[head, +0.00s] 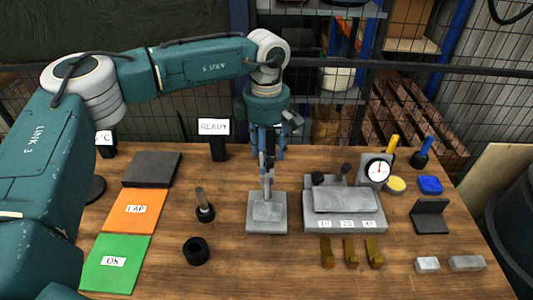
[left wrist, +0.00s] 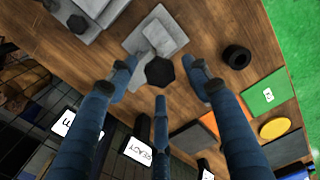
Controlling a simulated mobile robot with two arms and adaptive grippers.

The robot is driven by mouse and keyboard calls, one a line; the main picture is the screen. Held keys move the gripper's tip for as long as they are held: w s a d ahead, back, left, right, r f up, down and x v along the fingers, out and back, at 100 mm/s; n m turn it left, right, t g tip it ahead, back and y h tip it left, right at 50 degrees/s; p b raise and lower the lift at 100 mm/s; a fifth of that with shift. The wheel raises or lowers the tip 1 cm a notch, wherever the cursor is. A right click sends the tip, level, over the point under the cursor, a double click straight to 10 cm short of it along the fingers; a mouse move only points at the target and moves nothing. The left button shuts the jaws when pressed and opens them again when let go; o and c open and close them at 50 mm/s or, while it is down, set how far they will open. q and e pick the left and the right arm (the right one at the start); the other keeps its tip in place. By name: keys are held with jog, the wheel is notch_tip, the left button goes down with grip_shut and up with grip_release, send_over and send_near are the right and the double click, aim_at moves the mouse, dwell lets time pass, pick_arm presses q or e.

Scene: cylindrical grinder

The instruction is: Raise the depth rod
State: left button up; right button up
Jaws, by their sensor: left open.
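A light grey stand with a square base (head: 280,226) sits in the middle of the table, below my left gripper (head: 268,155). A slim upright part rises from it toward the fingers; I cannot tell clearly which part is the depth rod. In the left wrist view, a dark hexagonal knob (left wrist: 159,71) shows in front of the grey base (left wrist: 140,45). My left gripper (left wrist: 161,88) is open, its fingers spread around the line of the knob. Whether any finger touches it cannot be told. My right gripper is not in view.
A grey fixture block (head: 345,222) stands right of the stand, with several brass pieces before it. A dial gauge (head: 378,170) is behind it. A black ring (head: 196,251) and a black-based peg (head: 204,212) are left. Orange (head: 125,221) and green (head: 105,282) mats lie farther left.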

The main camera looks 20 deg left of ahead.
pick_arm(q)
notch_tip(320, 180, up, 12)
dwell(0.4)
jog(key=shift+s, duration=0.1)
dwell(0.3)
